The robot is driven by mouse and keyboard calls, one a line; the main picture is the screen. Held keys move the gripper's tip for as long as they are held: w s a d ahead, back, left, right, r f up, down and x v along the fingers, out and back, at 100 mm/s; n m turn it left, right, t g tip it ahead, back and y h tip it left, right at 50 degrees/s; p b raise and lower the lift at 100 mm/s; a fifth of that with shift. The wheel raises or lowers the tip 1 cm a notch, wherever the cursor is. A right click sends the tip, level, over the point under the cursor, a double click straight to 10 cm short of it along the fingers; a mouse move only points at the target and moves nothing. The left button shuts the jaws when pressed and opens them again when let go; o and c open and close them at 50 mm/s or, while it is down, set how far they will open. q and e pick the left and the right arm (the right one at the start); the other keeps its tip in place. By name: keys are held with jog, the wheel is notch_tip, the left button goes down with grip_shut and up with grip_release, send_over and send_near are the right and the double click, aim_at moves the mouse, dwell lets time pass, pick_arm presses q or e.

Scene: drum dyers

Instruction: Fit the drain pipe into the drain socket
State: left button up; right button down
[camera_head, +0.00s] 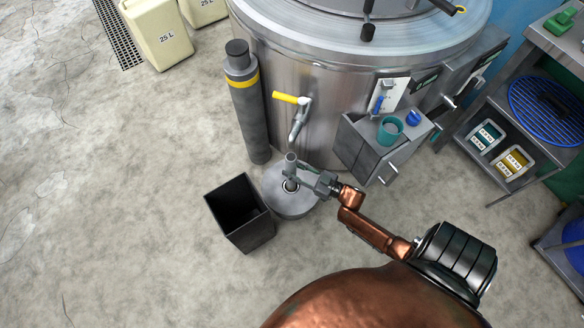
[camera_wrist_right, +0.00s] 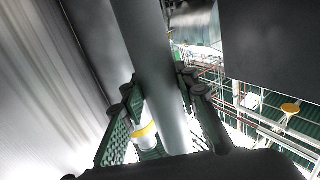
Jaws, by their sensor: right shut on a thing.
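The drain pipe (camera_head: 291,161) is a short grey tube, roughly upright. My right gripper (camera_head: 297,172) is shut on it from the right. In the right wrist view the pipe (camera_wrist_right: 152,70) runs between the two dark green fingers of this gripper (camera_wrist_right: 162,92). The drain socket (camera_head: 290,187) is a dark-rimmed round hole in a grey round base (camera_head: 293,205) on the floor. The pipe's lower end is over the socket hole. I cannot tell whether it is inside the hole or just above it. My left gripper is not in view.
A large steel drum (camera_head: 300,95) stands behind, with a yellow-handled tap (camera_head: 299,112) above the pipe. A grey post (camera_head: 252,115) with a yellow band is at left. A black bin (camera_head: 240,214) stands close beside the base. A steel box (camera_head: 367,150) is at right.

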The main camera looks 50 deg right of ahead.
jog(key=c, duration=1.4)
grip_release()
jog(key=shift+c, duration=0.2)
jog(key=v, duration=1.2)
